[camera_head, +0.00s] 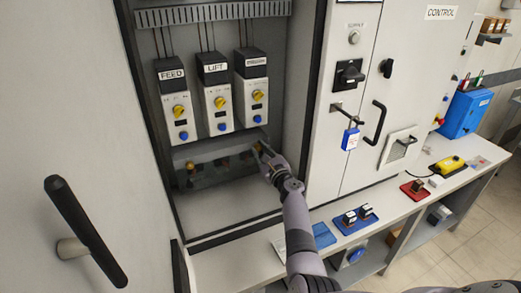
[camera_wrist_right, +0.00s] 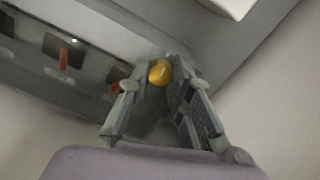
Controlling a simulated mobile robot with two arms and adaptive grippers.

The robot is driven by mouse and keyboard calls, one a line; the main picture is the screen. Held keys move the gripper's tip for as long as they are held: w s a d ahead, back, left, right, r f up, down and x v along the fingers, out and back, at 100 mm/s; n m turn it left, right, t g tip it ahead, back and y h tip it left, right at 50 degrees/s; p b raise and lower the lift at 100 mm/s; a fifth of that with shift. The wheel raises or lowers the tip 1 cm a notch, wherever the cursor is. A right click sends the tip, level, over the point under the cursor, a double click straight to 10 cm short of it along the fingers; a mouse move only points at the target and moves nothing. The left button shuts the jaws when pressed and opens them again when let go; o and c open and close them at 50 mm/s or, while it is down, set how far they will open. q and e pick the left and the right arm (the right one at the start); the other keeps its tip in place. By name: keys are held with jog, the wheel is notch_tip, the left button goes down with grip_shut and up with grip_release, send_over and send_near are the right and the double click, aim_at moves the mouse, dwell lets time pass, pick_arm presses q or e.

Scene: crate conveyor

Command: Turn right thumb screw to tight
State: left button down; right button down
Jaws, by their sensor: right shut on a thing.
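The right thumb screw (camera_wrist_right: 159,72) is a round, brass-yellow knob in the right wrist view. It sits between the fingertips of my right gripper (camera_wrist_right: 157,82), which is shut on it. In the head view my right gripper (camera_head: 262,151) reaches into the open cabinet, at the right end of a dark, see-through cover strip (camera_head: 214,176) below the modules. There the gripper hides most of the screw. How tight the screw is I cannot tell. My left gripper is not in view.
Modules labelled FEED (camera_head: 178,119), LIFT (camera_head: 217,109) and a third (camera_head: 254,100) hang above the strip. The cabinet's right side wall (camera_head: 300,100) stands close to my right arm. A black door handle (camera_head: 86,231) is at left. A bench (camera_head: 235,270) with blue and red trays runs along the right.

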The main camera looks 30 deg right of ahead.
jog(key=shift+f+m, duration=0.1)
jog(key=shift+m, duration=0.4)
jog(key=c, duration=1.4)
grip_release()
jog(key=shift+c, duration=0.2)
jog(key=shift+s, duration=0.1)
jog(key=s, duration=1.2)
jog(key=shift+a, duration=0.35)
jog(key=shift+w, duration=0.1)
